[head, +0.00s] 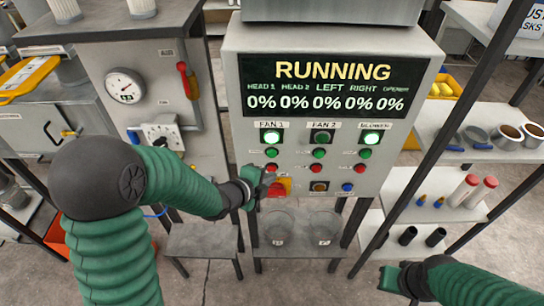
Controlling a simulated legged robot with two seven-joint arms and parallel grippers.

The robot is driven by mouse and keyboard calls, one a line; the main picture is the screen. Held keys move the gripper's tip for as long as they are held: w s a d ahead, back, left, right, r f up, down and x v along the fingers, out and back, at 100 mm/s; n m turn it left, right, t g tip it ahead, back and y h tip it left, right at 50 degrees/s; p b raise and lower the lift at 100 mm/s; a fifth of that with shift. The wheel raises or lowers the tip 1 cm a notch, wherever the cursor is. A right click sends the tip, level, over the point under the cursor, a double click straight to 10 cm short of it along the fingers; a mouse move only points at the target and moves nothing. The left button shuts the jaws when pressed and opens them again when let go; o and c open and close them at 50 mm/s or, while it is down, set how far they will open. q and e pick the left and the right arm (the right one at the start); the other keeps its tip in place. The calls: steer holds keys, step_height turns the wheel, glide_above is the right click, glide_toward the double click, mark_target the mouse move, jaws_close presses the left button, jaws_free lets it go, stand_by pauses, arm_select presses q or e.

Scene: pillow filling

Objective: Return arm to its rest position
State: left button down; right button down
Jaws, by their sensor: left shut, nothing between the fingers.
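My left arm (178,178) is sleeved in green and comes in from the left, reaching to the control panel. My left gripper (262,184) is shut and empty at the panel's lower left, in front of a red-and-yellow switch (281,188). I cannot tell whether it touches the switch. My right gripper (388,278) is low at the right, away from the panel; its finger opening does not show clearly. The panel display (335,87) reads RUNNING, with 0% in every column. The FAN 1 light (271,137) and the blower light (371,138) glow brightly; the FAN 2 light (321,138) looks dimmer.
A grey cabinet with a gauge (125,86) and a red-handled lever (187,80) stands left of the panel. A small grey bench (203,241) is below. Shelves with cups and bottles (465,190) stand at the right behind a dark post. Floor between is open.

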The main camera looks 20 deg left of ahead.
arm_select(q)
steer(key=shift+w, duration=0.1)
stand_by(0.5)
steer(key=s+a+f+n+g+y+b, duration=0.3)
steer(key=s+a+f+n+g+b, duration=0.1)
steer(key=s+f+n+b, duration=0.5)
steer(key=s+f+n+g+b, duration=0.2)
steer(key=s+f+n+g, duration=0.2)
steer(key=s+n, duration=0.7)
steer(key=shift+s+d+f+y, duration=0.15)
steer(key=shift+d+f+y, duration=0.15)
steer(key=shift+d+f, duration=0.25)
steer(key=shift+a+f, duration=0.1)
steer(key=shift+a, duration=0.1)
